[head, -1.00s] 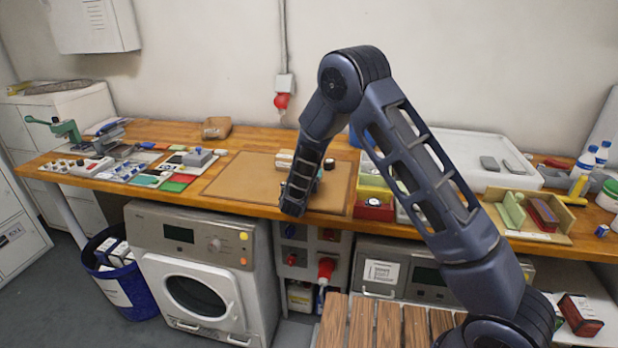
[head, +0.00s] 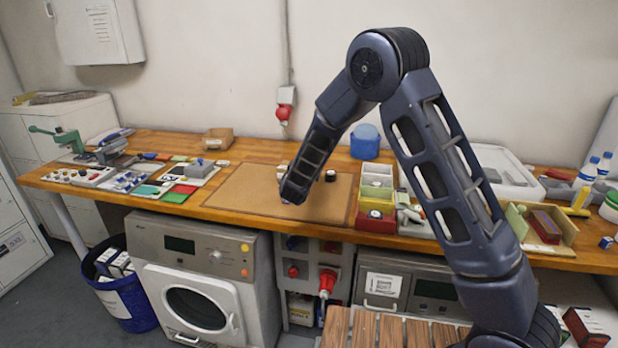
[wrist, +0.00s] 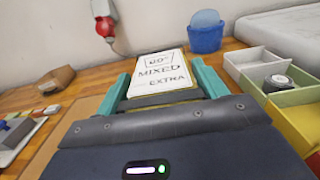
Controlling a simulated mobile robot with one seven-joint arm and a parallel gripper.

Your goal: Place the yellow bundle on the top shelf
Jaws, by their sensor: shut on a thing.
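In the wrist view my gripper (wrist: 161,86) has its two teal fingers closed on the sides of a flat white-faced piece (wrist: 158,70). Its face reads "60° MIXED EXTRA", and thin yellow shows along its edges. I cannot tell if this is the yellow bundle; no other yellow bundle is clear to me. In the head view my forearm hides most of the gripper, which is over the brown mat (head: 235,190) on the bench. No top shelf can be made out in either view.
The wooden bench (head: 120,190) is crowded. A blue tub (head: 365,142) stands at the back, with bins (head: 376,222) and a white tray (head: 505,190) to the right. A red plug (head: 284,112) hangs on the wall. A washer (head: 200,290) and blue basket (head: 130,300) stand below.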

